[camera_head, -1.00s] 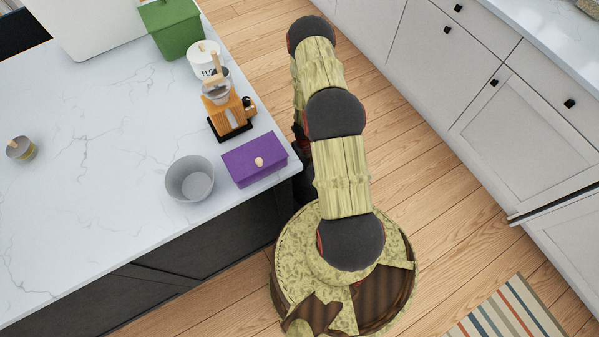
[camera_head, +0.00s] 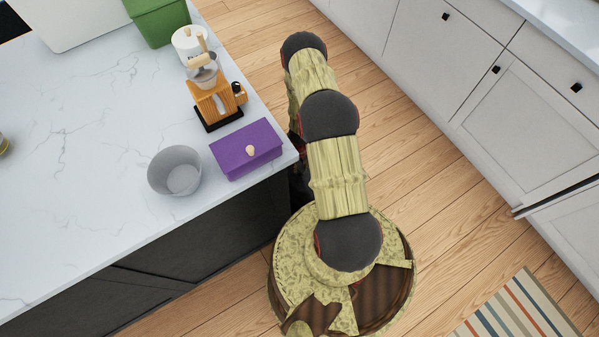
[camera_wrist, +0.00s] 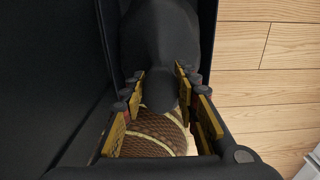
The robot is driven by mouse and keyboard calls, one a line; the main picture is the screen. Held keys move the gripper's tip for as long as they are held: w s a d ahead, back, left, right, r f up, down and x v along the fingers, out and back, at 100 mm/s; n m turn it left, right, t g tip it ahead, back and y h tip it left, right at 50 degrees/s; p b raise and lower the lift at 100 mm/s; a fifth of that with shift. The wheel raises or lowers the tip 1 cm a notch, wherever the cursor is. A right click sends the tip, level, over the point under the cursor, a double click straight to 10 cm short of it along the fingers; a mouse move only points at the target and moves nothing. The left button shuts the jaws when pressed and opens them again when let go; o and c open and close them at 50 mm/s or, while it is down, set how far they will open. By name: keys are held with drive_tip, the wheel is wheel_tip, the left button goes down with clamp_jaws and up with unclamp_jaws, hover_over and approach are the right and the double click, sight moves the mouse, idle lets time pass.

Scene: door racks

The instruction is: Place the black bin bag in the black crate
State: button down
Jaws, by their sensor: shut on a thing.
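In the wrist view, my gripper (camera_wrist: 160,88) is shut on the black bin bag (camera_wrist: 160,35), a dark, smooth, rounded bundle between the yellow-padded fingers. The bag hangs beyond the fingertips, and its far end runs out of the top of the picture. Dark surfaces frame it on both sides; I cannot tell where they end. In the head view, the gripper and bag are hidden behind my arm, beside the island. I cannot make out the black crate in either view.
The island's marble top (camera_head: 80,120) holds a grey bowl (camera_head: 175,172), a purple box (camera_head: 247,150), an orange juicer-like device (camera_head: 215,104), a white canister (camera_head: 190,44) and a green box (camera_head: 158,20). White cabinets (camera_head: 510,95) stand right. Wooden floor (camera_head: 430,190) lies between; a striped rug (camera_head: 515,310) is lower right.

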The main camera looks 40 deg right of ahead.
drive_tip(key=shift+f+b, duration=0.85)
drive_tip(key=shift+f, duration=1.3)
drive_tip(key=shift+r, duration=0.1)
drive_tip(key=c, duration=1.4)
unclamp_jaws()
wheel_tip(320, 180, up, 12)
drive_tip(key=p, duration=0.5)
